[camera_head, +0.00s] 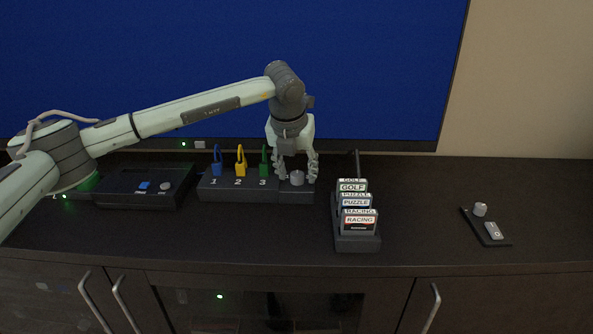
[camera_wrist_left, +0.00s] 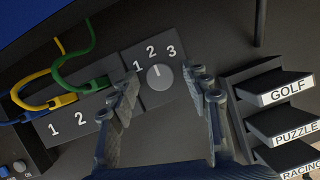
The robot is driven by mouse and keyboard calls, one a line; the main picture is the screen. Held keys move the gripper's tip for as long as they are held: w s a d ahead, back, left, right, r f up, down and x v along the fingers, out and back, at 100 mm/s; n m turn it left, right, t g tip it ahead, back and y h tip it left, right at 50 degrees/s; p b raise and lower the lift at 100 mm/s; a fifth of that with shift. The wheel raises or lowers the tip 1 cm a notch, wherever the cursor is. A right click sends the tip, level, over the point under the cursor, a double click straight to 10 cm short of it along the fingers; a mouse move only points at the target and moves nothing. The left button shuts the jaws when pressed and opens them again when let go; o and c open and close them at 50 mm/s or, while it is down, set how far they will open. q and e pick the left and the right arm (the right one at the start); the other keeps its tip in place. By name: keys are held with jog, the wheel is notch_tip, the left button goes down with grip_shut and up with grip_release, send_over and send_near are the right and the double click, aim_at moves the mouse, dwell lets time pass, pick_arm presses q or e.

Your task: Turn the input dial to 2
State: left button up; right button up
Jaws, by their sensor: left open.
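The input dial (camera_wrist_left: 160,77) is a round grey knob on a dark switch box (camera_head: 232,190), with white numerals 1, 2 and 3 around its upper side in the left wrist view. A faint mark on the knob appears to point up near the 2, but it is too small to be sure. My left gripper (camera_head: 296,174) points down over the dial, with one open finger on each side of it. In the left wrist view, gaps show between the knob and the fingertips. My right gripper is not in view.
Blue, yellow and green cables (camera_wrist_left: 75,70) plug into the box left of the dial. A stepped rack (camera_head: 357,240) of game cartridges stands close on the right. A black console (camera_head: 140,190) is at left, and a small tray (camera_head: 477,228) is far right. A screen (camera_head: 380,70) stands behind.

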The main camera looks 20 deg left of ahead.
pick_arm(q)
jog(key=v, duration=1.2)
jog(key=shift+s, duration=0.1)
